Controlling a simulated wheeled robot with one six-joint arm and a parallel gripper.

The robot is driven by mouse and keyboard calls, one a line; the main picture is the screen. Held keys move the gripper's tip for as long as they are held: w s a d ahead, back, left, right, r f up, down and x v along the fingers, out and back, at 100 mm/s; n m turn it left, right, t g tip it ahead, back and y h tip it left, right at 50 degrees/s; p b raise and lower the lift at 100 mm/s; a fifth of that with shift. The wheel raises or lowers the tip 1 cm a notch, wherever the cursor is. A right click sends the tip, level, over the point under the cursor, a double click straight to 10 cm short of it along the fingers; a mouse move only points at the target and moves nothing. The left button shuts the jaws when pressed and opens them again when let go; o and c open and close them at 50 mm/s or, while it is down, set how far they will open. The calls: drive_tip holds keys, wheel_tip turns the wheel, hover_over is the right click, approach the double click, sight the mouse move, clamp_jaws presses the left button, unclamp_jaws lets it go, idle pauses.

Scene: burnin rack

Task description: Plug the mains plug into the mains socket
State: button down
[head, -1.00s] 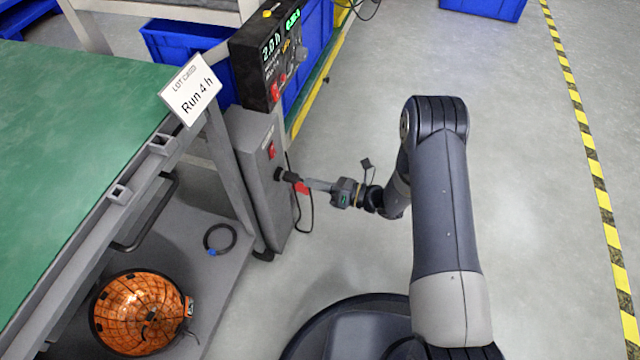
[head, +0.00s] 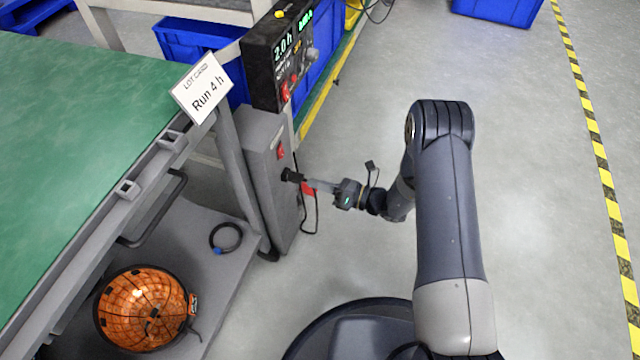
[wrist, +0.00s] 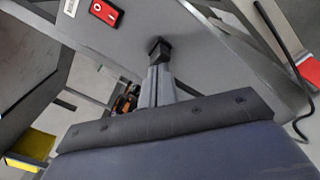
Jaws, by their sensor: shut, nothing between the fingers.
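The black mains plug (head: 293,176) is at the side face of the grey box (head: 268,200), and it also shows in the wrist view (wrist: 159,48). It appears to sit in or against the mains socket, which it hides; how deep it sits I cannot tell. My gripper (head: 308,184) is shut and empty, its fingertips in line with the plug's back end. In the wrist view the fingertips (wrist: 157,70) are right behind the plug, touching it or nearly so. A dark cable (head: 303,220) hangs down beside the box.
A red switch (head: 281,153) is on the grey box, below a black display unit (head: 280,62). A red piece (head: 308,189) shows by my fingers. The green-topped bench (head: 80,120) is left, with an orange bowl-shaped thing (head: 143,308) on its lower shelf. Floor on the right is clear.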

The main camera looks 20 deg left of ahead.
drive_tip(key=s+d+p, duration=0.1)
drive_tip(key=d+p, duration=0.1)
drive_tip(key=d, duration=1.1)
drive_tip(key=shift+d, duration=0.3)
drive_tip(key=shift+a, duration=0.15)
drive_tip(key=w+a+b, duration=0.1)
drive_tip(key=a+b, duration=0.1)
drive_tip(key=a, duration=1.1)
drive_tip(key=shift+a, duration=0.1)
